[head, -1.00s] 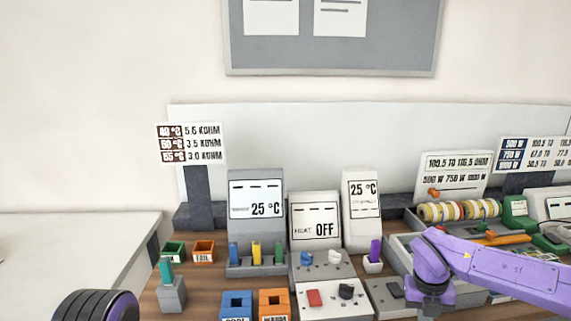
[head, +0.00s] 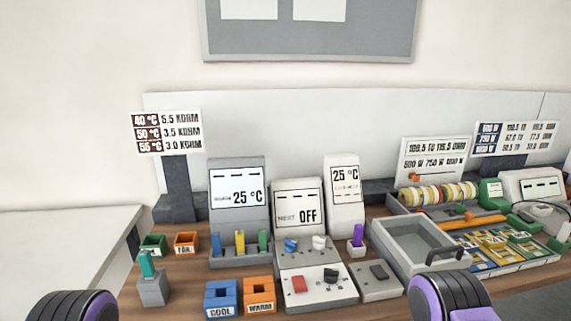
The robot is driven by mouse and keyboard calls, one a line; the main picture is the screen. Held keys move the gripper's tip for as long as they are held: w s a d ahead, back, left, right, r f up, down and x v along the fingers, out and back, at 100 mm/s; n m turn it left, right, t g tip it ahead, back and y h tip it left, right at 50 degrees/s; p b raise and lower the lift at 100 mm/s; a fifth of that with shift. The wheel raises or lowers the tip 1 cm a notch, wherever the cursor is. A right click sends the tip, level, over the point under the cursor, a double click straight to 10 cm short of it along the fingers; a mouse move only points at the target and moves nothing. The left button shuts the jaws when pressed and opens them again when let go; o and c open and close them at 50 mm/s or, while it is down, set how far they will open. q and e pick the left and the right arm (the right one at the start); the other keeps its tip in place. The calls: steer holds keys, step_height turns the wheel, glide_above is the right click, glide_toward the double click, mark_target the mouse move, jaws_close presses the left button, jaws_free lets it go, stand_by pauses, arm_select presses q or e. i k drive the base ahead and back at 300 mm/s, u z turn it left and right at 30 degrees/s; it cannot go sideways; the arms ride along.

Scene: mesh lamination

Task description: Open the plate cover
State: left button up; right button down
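The likely plate cover is a shallow grey tray-like piece (head: 393,247) with a raised rim and a sunken grey face, right of centre on the bench in the head view. A dark bar handle (head: 445,254) is at its front right. I cannot tell for sure whether it is a lid lying shut or an open pan. Nothing is touching it. Neither gripper shows.
Left of the tray stand a heater panel (head: 298,208) reading OFF, temperature displays and a knob box (head: 317,300). Blue (head: 221,297) and orange (head: 259,293) bins sit at the front. Coloured rolls (head: 437,194) and a board of small parts (head: 492,252) lie to the right.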

mark_target(463, 259)
steer(key=u, duration=1.3)
steer(key=i, duration=0.5)
steer(key=z, duration=2.55)
